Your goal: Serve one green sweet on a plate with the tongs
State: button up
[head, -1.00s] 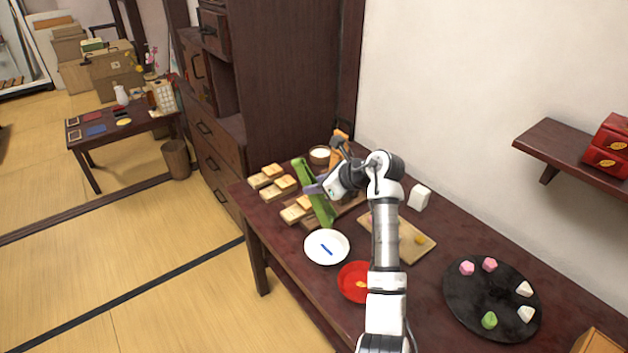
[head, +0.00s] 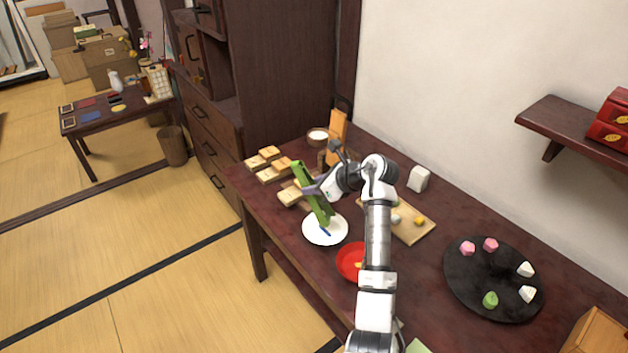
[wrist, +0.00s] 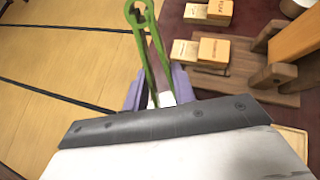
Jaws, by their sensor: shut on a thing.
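My gripper (head: 316,188) is shut on the green tongs (head: 305,178), held tilted with the lower end in front of the white plate (head: 311,236). I cannot tell whether the tongs touch the plate. In the wrist view the tongs (wrist: 139,20) stand between my purple fingers. One green sweet (head: 490,300) lies on the round black tray (head: 470,293) at the right, among pink sweets (head: 490,245) and white sweets (head: 528,293). My gripper is far to the left of that tray.
A red dish (head: 349,264) sits near the plate, partly behind my arm. A wooden board (head: 412,233) with small pieces lies right of my arm, near a white block (head: 418,179). Several small wooden blocks (head: 268,175) stand left of the tongs. Bare tabletop lies before the black tray.

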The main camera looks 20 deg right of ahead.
jog(key=shift+f, duration=0.85)
jog(key=o, duration=0.6)
notch_tip(320, 180, up, 10)
jog(key=p, duration=0.4)
